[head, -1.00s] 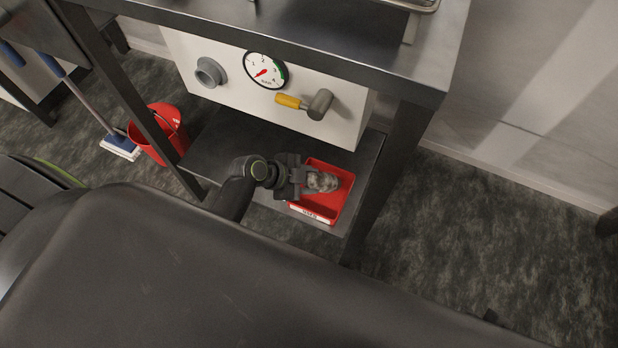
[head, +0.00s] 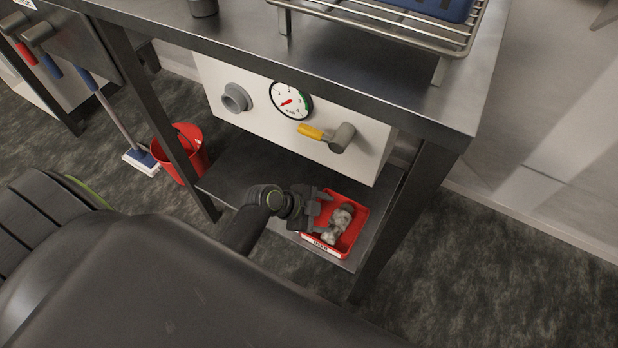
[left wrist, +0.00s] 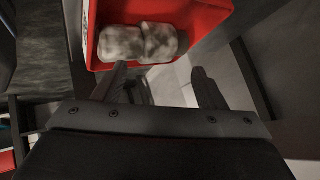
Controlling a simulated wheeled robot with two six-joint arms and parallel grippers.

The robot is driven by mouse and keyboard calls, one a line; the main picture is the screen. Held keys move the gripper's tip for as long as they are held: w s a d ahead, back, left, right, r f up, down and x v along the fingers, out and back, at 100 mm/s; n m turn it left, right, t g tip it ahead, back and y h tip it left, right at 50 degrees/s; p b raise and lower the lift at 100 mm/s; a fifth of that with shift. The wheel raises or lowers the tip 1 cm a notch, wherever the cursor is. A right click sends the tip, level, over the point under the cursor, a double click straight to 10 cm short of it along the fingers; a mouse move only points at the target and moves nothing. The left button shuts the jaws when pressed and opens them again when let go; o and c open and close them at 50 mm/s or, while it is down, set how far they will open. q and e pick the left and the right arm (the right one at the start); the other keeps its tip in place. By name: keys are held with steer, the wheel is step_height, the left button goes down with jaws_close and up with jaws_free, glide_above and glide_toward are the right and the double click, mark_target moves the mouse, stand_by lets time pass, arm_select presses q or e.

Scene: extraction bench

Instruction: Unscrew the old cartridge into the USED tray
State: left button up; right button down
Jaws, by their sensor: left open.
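The old cartridge (head: 339,222), mottled grey and white, lies in the red USED tray (head: 357,222) on the lower shelf. In the left wrist view the cartridge (left wrist: 142,43) lies inside the tray (left wrist: 215,12), ahead of the fingers. My left gripper (head: 322,208) is at the tray's left side, beside the cartridge and apart from it. Its two fingers (left wrist: 158,78) are spread with nothing between them. The label on the tray's front wall is partly readable. My right gripper is not in view.
A white panel above the shelf carries a grey round port (head: 236,98), a gauge (head: 291,99) and a yellow-handled valve (head: 327,135). The steel bench top (head: 330,60) overhangs the shelf (head: 235,165). A bench leg stands right of the tray. A red bucket (head: 190,160) stands left.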

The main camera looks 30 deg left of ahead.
arm_select(q)
steer(key=p+v, duration=0.4)
steer(key=v, duration=1.3)
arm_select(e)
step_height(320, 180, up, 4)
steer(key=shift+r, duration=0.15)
